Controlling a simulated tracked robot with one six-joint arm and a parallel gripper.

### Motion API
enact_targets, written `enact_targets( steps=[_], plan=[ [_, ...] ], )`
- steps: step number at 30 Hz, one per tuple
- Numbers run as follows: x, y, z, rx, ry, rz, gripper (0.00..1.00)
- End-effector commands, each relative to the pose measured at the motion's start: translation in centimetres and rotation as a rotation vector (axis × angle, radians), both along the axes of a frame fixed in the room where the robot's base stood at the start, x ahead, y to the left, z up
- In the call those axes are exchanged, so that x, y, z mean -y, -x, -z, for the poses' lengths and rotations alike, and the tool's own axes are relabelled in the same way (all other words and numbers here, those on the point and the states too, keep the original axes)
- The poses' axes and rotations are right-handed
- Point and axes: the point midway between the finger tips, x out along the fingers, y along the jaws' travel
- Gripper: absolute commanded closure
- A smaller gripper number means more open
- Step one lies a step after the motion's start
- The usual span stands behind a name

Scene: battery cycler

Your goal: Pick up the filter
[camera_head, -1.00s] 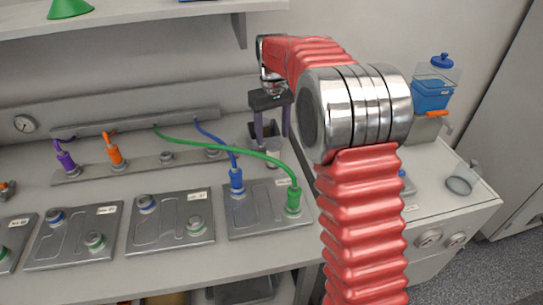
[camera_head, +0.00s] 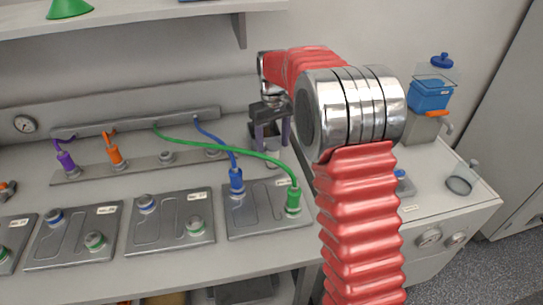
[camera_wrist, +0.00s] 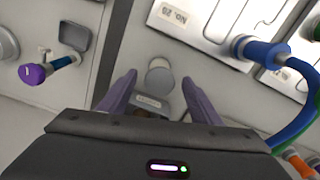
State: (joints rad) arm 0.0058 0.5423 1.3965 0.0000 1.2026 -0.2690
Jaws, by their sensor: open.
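My gripper (camera_head: 272,138) is open and points down at the back of the bench, right of the blue cable. In the wrist view my gripper (camera_wrist: 159,82) has its two purple fingers spread apart. A small whitish round-topped piece (camera_wrist: 159,73) stands between and just past the fingertips. It looks like the filter, but I cannot be sure. It is not held. A grey holder with a brownish inside (camera_wrist: 150,103) lies close to it, partly hidden by my gripper. In the head view my fingers partly cover this spot.
A numbered metal plate (camera_head: 268,219) with blue and green plugs lies in front, and a green cable (camera_head: 225,145) arches close by. Right of my arm stand a blue-filled tank (camera_head: 431,96) and a clear beaker (camera_head: 460,182). A shelf (camera_head: 150,14) overhangs the back left.

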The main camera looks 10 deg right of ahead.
Motion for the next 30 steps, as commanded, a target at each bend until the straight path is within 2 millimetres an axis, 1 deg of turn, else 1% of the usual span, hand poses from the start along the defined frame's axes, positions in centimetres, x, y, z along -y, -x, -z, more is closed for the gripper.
enact_targets(
  steps=[1, 4, 6, 9, 25, 30],
  plan=[
    [0.1, 0.0, 0.8, -0.003, 0.0, 0.0, 0.42],
    [0.1, 0.0, 2.1, -0.002, 0.0, 0.0, 0.42],
    [0.1, 0.0, 2.9, -0.002, 0.0, 0.0, 0.42],
    [0.1, 0.0, 3.4, -0.001, 0.0, 0.0, 0.42],
    [0.1, 0.0, 3.4, 0.0, 0.0, 0.0, 0.42],
    [0.1, 0.0, 3.4, 0.0, 0.0, 0.001, 0.54]
  ],
)
